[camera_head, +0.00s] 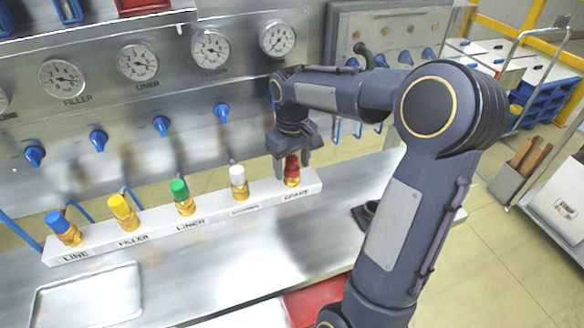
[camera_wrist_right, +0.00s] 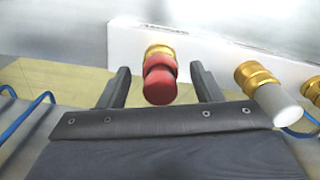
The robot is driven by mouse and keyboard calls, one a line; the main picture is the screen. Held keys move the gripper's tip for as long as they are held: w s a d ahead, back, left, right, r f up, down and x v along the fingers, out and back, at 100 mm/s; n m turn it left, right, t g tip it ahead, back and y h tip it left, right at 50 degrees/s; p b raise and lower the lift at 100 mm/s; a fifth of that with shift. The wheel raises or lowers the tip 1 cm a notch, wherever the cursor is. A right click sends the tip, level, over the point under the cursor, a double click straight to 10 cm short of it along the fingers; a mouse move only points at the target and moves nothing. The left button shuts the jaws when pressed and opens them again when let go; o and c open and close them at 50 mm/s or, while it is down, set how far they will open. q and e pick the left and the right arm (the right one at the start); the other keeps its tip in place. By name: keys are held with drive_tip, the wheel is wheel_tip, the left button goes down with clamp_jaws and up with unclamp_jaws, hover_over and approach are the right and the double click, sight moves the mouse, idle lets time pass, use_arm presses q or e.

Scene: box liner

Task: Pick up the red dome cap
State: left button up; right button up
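The red dome cap (camera_head: 292,163) sits on a brass fitting at the right end of the white labelled strip (camera_head: 215,216). My right gripper (camera_head: 293,165) is lowered at it from above. In the right wrist view the red cap (camera_wrist_right: 160,82) lies between the two open fingers (camera_wrist_right: 162,85), with a gap on each side. The cap's brass fitting (camera_wrist_right: 160,50) shows beyond it. In the head view the gripper hides part of the cap. My left gripper is not in view.
Along the strip stand a white cap (camera_head: 238,174), a green cap (camera_head: 179,189), a yellow cap (camera_head: 119,206) and a blue cap (camera_head: 56,221). The white one is nearest the red. Behind is a panel with gauges (camera_head: 211,49) and blue valves (camera_head: 222,113). A metal tray (camera_head: 88,300) lies front left.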

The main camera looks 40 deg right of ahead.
drive_tip(key=c, duration=1)
drive_tip(key=shift+r, duration=0.15)
